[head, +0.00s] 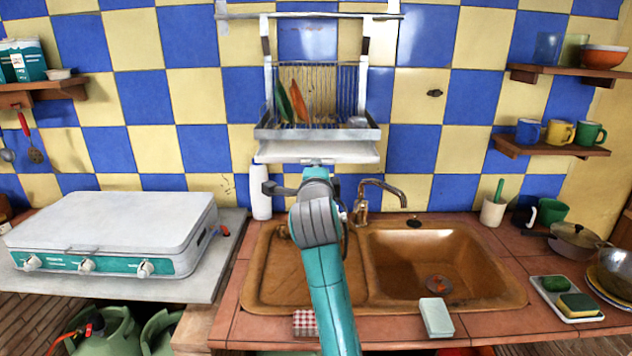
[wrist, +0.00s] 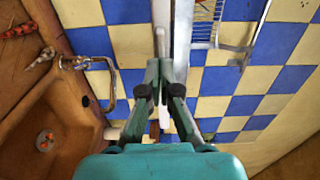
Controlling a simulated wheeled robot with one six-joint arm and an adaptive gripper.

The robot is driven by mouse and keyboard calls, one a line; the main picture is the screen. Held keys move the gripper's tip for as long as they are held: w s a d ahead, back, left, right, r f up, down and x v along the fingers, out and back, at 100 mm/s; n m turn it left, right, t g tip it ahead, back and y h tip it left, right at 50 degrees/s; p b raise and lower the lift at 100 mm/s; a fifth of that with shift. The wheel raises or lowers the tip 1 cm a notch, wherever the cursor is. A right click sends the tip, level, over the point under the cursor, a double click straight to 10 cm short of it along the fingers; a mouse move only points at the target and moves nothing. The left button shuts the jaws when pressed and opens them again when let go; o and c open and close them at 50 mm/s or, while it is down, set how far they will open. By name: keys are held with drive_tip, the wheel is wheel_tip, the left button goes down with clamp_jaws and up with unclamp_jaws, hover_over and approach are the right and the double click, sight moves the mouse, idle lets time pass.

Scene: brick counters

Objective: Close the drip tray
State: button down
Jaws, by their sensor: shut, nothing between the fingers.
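The drip tray (head: 318,150) is a pale, flat tray under the wire dish rack (head: 317,132) on the tiled wall. How far it sticks out from under the rack is hard to tell. In the wrist view, turned sideways, a pale upright strip that looks like the tray (wrist: 183,35) lies just beyond the fingers. My gripper (head: 316,165) is at the middle of the tray's lower front edge, partly hidden by my own wrist. In the wrist view my gripper (wrist: 160,64) has its fingertips together and empty. Whether they touch the tray is unclear.
A brass tap (head: 381,190) and a brown sink (head: 400,300) lie below and to the right. A white bottle (head: 260,192) stands just left of my wrist. A white stove (head: 115,230) is at the left. Shelves with cups hang at the right.

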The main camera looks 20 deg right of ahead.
sight(316, 154)
drive_tip(key=x, duration=0.9)
drive_tip(key=shift+w+d, duration=0.1)
drive_tip(key=shift+w, duration=0.25)
drive_tip(key=shift+w+r, duration=0.1)
drive_tip(key=shift+w, duration=0.05)
